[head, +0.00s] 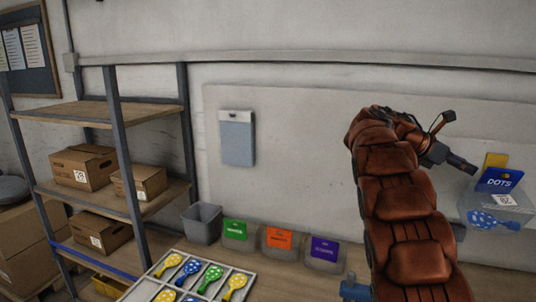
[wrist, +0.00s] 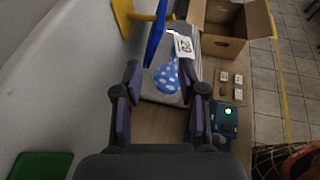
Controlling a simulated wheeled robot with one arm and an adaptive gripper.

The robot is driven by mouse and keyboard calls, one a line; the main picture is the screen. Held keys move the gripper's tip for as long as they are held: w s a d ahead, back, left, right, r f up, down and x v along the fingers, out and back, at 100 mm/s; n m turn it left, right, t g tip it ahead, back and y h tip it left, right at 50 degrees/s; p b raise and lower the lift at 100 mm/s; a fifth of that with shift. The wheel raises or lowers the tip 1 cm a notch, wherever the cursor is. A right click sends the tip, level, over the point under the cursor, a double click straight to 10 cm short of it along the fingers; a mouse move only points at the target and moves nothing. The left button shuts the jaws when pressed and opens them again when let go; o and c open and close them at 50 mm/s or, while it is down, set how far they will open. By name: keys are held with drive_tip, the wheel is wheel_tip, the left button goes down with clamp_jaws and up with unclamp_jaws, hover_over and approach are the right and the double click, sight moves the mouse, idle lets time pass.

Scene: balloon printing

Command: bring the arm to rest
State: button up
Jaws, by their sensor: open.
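My brown padded arm rises at the right of the head view. My gripper (wrist: 164,76) is open, with its fingers spread on either side of the wrist view and nothing between the tips that I can see held. In the head view its end lies at the left of a clear bin with a blue DOTS sign (head: 499,180). A blue balloon with white dots (head: 492,221) lies in that bin. The balloon also shows in the wrist view (wrist: 167,77), beyond the fingers. Whether the fingers touch the bin cannot be told.
Bins with green (head: 235,230), orange (head: 279,238) and purple (head: 324,248) signs line the wall beside a grey bin (head: 202,222). A white tray (head: 147,285) holds several balloons. Shelving (head: 118,145) stands left. An open carton (wrist: 225,48) lies beyond the gripper.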

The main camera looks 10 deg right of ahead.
drive_tip(key=s+a+f+m+t+y, duration=0.1)
drive_tip(key=s+a+f+m+y, duration=0.3)
drive_tip(key=s+a+f, duration=0.5)
drive_tip(key=s+a+f+m+y+b, duration=0.1)
drive_tip(key=s+a+f+m+y, duration=0.3)
drive_tip(key=a, duration=1.8)
drive_tip(key=s+a+f+m+t+y, duration=0.1)
drive_tip(key=s+a+f+m+y, duration=0.3)
drive_tip(key=s+a+f, duration=1)
drive_tip(key=s+a+m, duration=0.2)
drive_tip(key=s, duration=0.2)
drive_tip(key=shift+a+t+y+b, duration=0.15)
drive_tip(key=shift+t+y+b, duration=0.15)
drive_tip(key=shift+b, duration=0.05)
